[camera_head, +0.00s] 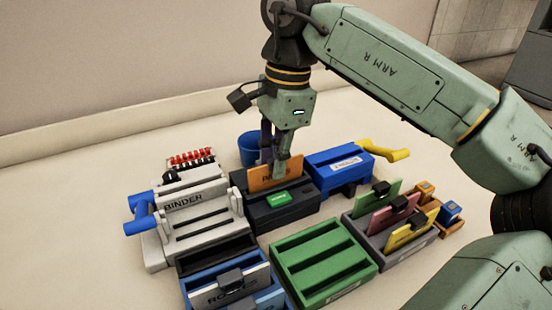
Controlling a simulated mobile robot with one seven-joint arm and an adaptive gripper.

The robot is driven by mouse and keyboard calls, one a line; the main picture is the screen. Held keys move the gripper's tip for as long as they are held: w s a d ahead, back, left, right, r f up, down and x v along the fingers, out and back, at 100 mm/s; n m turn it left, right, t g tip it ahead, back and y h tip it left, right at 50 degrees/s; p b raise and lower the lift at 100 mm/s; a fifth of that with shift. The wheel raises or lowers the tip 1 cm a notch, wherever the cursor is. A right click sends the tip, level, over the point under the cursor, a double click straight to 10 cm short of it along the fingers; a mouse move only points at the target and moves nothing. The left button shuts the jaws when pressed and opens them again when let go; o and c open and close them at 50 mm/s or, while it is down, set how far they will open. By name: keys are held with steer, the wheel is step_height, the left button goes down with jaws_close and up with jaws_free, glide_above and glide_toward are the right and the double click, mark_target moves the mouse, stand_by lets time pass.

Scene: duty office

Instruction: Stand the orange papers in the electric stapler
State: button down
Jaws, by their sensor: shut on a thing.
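The orange papers (262,180) stand upright in the dark electric stapler (285,215), which has a green label on its front. Their lower edge is hidden behind the stapler's front body, so I cannot tell how deep they sit. My gripper (281,165) points down at the papers from above. It is shut on the orange papers near their right part, and its fingers cover some of their lettering.
A white binder machine (207,222) with a blue handle is close on the left. A blue device (338,168) with a yellow handle is close on the right. A blue cup (248,147) stands behind. A green tray (318,262) and a grey rack (418,250) with colored papers are in front.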

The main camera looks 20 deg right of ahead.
steer(key=c, duration=1.5)
jaws_free()
steer(key=shift+c, duration=0.2)
steer(key=shift+r, duration=0.1)
steer(key=shift+r+p, duration=3.3)
steer(key=shift+r, duration=1.1)
